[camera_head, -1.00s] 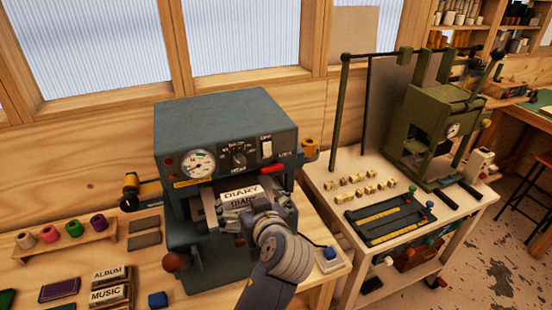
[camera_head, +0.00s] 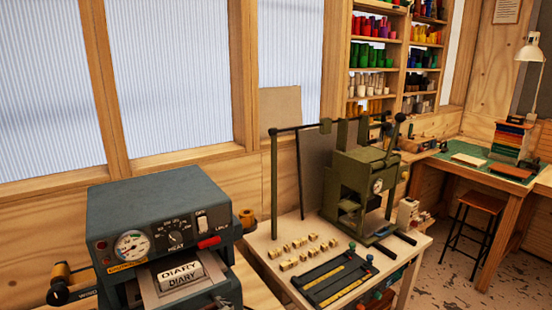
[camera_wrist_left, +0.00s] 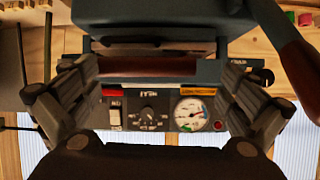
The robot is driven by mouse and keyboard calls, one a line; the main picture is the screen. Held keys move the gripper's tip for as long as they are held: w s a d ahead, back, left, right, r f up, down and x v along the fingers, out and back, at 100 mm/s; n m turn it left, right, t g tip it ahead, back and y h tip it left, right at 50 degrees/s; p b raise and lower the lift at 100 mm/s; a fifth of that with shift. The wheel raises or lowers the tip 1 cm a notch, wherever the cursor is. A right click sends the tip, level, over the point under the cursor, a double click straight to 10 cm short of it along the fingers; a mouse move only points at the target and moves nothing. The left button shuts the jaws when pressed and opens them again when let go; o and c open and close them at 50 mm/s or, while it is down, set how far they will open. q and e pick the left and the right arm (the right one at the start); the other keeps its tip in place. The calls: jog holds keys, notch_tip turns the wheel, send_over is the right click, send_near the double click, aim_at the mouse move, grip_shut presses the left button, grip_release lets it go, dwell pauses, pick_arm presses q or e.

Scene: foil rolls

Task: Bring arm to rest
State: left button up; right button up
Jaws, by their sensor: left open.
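My left gripper (camera_wrist_left: 160,66) is open in the left wrist view, its fingers wide apart with nothing held between them. It faces the front of the grey-blue stamping machine (camera_head: 165,205), which shows upside down there, with its gauge (camera_wrist_left: 193,113) and knob beyond the fingers. In the head view, a pale block lettered DIARY (camera_head: 180,271) sits in the machine's opening, with a second DIARY lettering just below it. The left gripper is mostly out of the head view; only a small dark part near the bottom edge may be it. My right gripper is not in view.
A cart (camera_head: 262,246) right of the machine holds an olive-green press (camera_head: 355,185), small brass pieces and a dark tray (camera_head: 335,283). Further right stand a stool (camera_head: 478,205) and a green-topped bench. Windows line the back wall.

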pick_arm(q)
jog(key=s+a+f+m+g+h, duration=0.3)
jog(key=s+f+m+g, duration=0.1)
jog(key=s+f, duration=0.85)
jog(key=s+f+m+g+h, duration=0.2)
jog(key=s, duration=0.5)
jog(key=s+f+m+g+h, duration=0.1)
jog(key=s+f+m+h, duration=0.15)
jog(key=s, duration=0.45)
notch_tip(320, 180, down, 30)
jog(key=g+b, duration=0.1)
jog(key=b, duration=0.4)
jog(key=s+a+f+b, duration=0.1)
jog(key=s+f+b, duration=0.1)
jog(key=s+f, duration=0.7)
jog(key=s+a+f+g+y+b, duration=0.1)
jog(key=s+f+b, duration=0.2)
jog(key=s+f, duration=0.6)
notch_tip(320, 180, down, 5)
jog(key=shift+s+a+r, duration=0.2)
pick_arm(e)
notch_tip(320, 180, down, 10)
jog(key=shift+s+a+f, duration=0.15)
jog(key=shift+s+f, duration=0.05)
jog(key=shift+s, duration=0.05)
